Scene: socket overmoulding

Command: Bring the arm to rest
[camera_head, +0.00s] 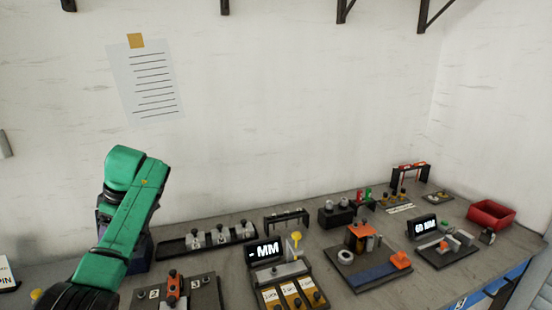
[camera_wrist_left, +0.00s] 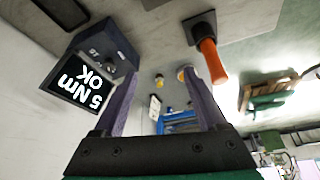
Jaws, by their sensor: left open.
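My left arm (camera_head: 122,215) is green and comes in from the lower left of the head view, bent at the top, in front of the wall and the bench's left end. Its gripper is mostly hidden behind the arm there. In the left wrist view my left gripper (camera_wrist_left: 158,78) is open, its two purple-grey fingers wide apart with nothing between them. A dark box with a display reading "5 Nm OK" (camera_wrist_left: 80,88) is beyond the left finger. An orange-handled tool (camera_wrist_left: 211,60) is beyond the right finger, apparently clear of it. My right gripper is in neither view.
The bench holds a rack of small parts (camera_head: 207,240), a display reading "MM" (camera_head: 265,251), an orange press-like fixture (camera_head: 361,237), a display reading "60 MM" (camera_head: 425,226) and a red bin (camera_head: 491,214). A paper sheet (camera_head: 146,82) hangs on the wall. The space above the bench is free.

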